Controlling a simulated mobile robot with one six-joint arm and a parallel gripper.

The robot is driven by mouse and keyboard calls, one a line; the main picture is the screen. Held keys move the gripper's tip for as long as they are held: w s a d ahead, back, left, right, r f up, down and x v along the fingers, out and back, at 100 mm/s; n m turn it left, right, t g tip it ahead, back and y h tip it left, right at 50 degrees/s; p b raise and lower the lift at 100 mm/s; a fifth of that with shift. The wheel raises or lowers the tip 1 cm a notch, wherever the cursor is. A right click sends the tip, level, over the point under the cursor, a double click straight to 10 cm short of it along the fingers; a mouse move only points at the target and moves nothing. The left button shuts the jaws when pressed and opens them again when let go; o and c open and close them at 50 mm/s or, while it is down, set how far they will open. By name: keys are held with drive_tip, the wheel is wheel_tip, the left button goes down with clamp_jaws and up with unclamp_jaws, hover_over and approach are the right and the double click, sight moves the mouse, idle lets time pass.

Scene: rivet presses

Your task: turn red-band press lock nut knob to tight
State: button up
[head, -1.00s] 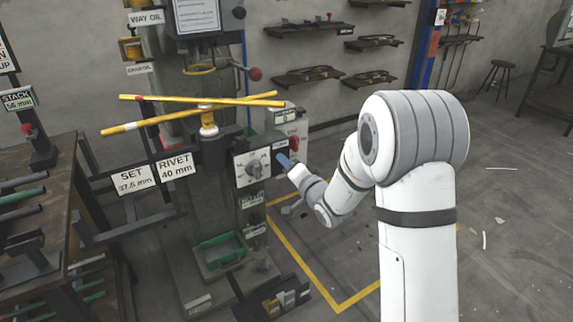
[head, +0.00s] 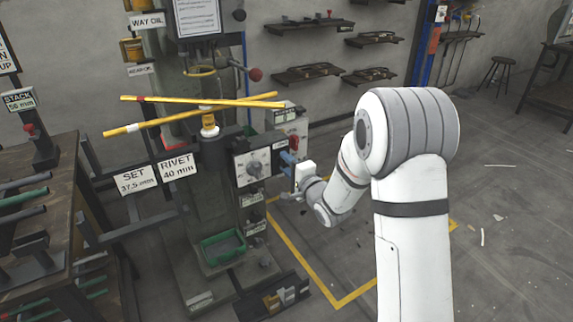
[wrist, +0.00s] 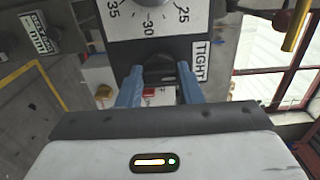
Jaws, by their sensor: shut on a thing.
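The press (head: 215,215) stands at the centre left, with a white dial plate (head: 252,167) on its right side. In the wrist view, a dark lock nut knob (wrist: 159,70) sits below the numbered dial (wrist: 150,18), beside a label reading TIGHT (wrist: 200,62). My gripper (wrist: 159,82) has its blue fingers on either side of this knob and is shut on it. In the head view, my gripper (head: 288,160) is at the right edge of the dial plate; the knob is hidden there.
Two crossed yellow bars (head: 190,112) lie above the dial plate. A red-balled lever (head: 255,74) sticks out higher up. A green tray (head: 222,247) is low on the press. A rack (head: 60,225) stands at left. The floor at right is mostly clear.

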drive_tip(key=shift+f, duration=0.1)
drive_tip(key=o, duration=1)
drive_tip(key=p+v, duration=0.1)
drive_tip(key=v, duration=0.6)
drive_tip(key=shift+s+d, duration=0.2)
drive_tip(key=shift+s, duration=0.15)
drive_tip(key=s+d+r+n+g+h+p, duration=0.5)
drive_tip(key=d+r+h+p, duration=0.5)
drive_tip(key=r, duration=0.4)
drive_tip(key=s+d+r+n+g+p, duration=0.1)
drive_tip(key=s+r+n+g+p, duration=0.1)
drive_tip(key=s, duration=0.6)
drive_tip(key=s+d+r+n+g+p, duration=0.2)
drive_tip(key=s+r+p, duration=0.3)
drive_tip(key=s, duration=0.3)
drive_tip(key=s+d+r+n+g+p, duration=0.1)
drive_tip(key=s+r+n+g+p, duration=0.1)
drive_tip(key=s, duration=0.6)
drive_tip(key=shift+d+r+g+p, duration=0.25)
drive_tip(key=shift+r+g+p, duration=0.5)
drive_tip(key=shift+r, duration=0.35)
